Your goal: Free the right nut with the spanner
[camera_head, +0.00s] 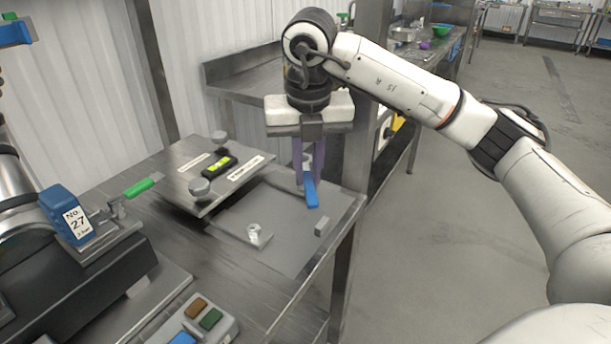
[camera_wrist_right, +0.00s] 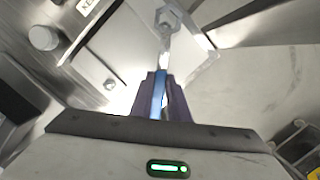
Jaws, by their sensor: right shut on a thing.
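My right gripper (camera_head: 308,182) points down over the grey plate, its purple fingers shut on the spanner. The spanner's blue handle (camera_head: 312,194) shows below the fingertips. In the right wrist view the handle (camera_wrist_right: 158,95) sits between the fingers, and a steel shank runs away from them to a ring-like end (camera_wrist_right: 168,18). A small silver nut (camera_head: 254,231) stands at the plate's front left, apart from the gripper. It seems to show in the right wrist view as a small round piece (camera_wrist_right: 110,84). I cannot tell whether it is the right nut. My left gripper is out of view.
A raised steel plate with a green level (camera_head: 220,161) and round knobs (camera_head: 200,187) lies left of my gripper. A machine with a blue No. 27 tag (camera_head: 66,214) and green-handled lever (camera_head: 143,186) stands left.

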